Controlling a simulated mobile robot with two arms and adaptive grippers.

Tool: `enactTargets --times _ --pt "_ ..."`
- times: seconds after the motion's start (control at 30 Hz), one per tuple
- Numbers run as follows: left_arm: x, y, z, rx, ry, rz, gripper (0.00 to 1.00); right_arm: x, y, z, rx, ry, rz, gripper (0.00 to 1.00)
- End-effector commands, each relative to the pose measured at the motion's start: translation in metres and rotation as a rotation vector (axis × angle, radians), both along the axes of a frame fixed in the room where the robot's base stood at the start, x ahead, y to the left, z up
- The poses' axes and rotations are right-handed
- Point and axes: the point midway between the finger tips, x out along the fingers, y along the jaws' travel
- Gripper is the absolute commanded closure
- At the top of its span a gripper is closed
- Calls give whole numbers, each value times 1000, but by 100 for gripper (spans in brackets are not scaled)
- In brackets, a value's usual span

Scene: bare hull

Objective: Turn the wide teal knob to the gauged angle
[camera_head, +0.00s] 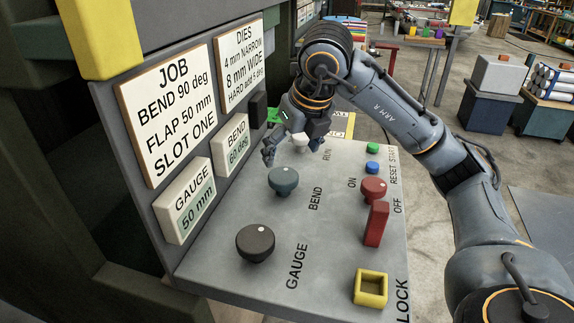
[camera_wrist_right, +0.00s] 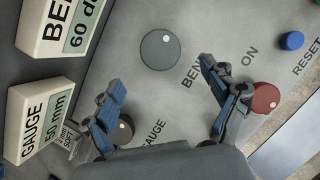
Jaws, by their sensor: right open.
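The teal knob (camera_head: 284,181), with a pale dot on top, stands on the sloping grey panel beside the word BEND. It also shows in the right wrist view (camera_wrist_right: 160,50), its dot at the upper right. My right gripper (camera_head: 293,150) is open and empty, above the panel and just behind the knob in the head view. In the wrist view its two fingers (camera_wrist_right: 163,78) are spread wide, with the knob beyond the tips, apart from them. The BEND display (camera_head: 231,145) reads 60 deg. The JOB sign (camera_head: 168,108) reads bend 90 deg, flap 50 mm, slot one. My left gripper is not in view.
A dark knob (camera_head: 255,243) stands by GAUGE, nearest. The GAUGE display (camera_head: 187,202) reads 50 mm. A red knob (camera_head: 374,188), red lever (camera_head: 376,224), blue button (camera_head: 372,168), green button (camera_head: 372,148) and yellow square socket (camera_head: 371,287) line the right side. The DIES sign (camera_head: 242,62) stands behind.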

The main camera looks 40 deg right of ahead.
Motion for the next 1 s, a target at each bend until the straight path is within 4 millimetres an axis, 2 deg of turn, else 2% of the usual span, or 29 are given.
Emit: enactTargets --times 0.03,0.1,0.3,0.9,1.0 --pt "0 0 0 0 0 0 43 -4 1 11 0 -5 2 14" --pt "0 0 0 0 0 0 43 -7 1 20 -1 -4 1 14" --pt "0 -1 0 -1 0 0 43 -14 1 33 0 -1 1 14" --pt "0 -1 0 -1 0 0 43 -15 1 36 1 1 1 14" --pt "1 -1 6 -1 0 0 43 -15 1 41 1 1 1 14"
